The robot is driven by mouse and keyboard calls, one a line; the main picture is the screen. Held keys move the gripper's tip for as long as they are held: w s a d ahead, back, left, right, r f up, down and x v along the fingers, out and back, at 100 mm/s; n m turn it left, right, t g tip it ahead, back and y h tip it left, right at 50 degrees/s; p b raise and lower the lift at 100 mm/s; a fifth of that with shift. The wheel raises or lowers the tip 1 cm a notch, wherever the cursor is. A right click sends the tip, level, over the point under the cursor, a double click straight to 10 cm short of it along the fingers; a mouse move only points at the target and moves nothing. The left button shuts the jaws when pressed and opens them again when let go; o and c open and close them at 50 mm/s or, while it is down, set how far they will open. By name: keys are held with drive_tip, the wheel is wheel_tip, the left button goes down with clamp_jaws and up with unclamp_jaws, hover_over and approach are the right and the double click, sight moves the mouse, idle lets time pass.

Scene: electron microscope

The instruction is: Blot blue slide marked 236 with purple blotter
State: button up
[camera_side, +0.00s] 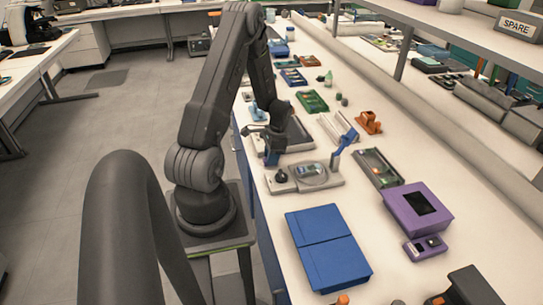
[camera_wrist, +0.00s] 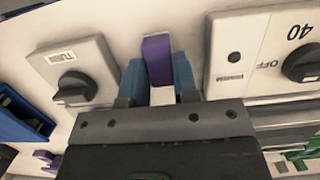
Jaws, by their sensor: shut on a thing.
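My gripper (camera_wrist: 157,82) points down, with its blue fingers closed on either side of a purple piece with a white end, which looks like the purple blotter (camera_wrist: 157,58). In the side view my gripper (camera_side: 271,157) is low over the bench, near the left end of a grey device; the held piece is hidden there. I cannot make out a blue slide marked 236 in either view. No number on a slide is readable.
Two pale panels with black knobs, a left one (camera_wrist: 75,75) and a right one marked 40 (camera_wrist: 265,55), flank my gripper. The grey device (camera_side: 312,177) has a blue lever (camera_side: 345,140). A blue case (camera_side: 325,245) and purple instrument (camera_side: 417,210) stand nearer the camera.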

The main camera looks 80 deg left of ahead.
drive_tip(key=shift+r, duration=2.5)
drive_tip(key=w+d+r, duration=0.2)
drive_tip(key=w+d, duration=0.1)
drive_tip(key=w+d+r, duration=0.1)
drive_tip(key=w+d, duration=0.2)
drive_tip(key=w, duration=0.1)
drive_tip(key=w+d+r, duration=0.2)
drive_tip(key=w+d, duration=0.1)
drive_tip(key=shift+w+d+r, duration=0.2)
drive_tip(key=shift+w+r, duration=0.1)
drive_tip(key=shift+w, duration=0.1)
drive_tip(key=shift+w+d, duration=0.1)
drive_tip(key=shift+d, duration=0.1)
drive_tip(key=shift+f, duration=2.65)
drive_tip(key=shift+f, duration=0.25)
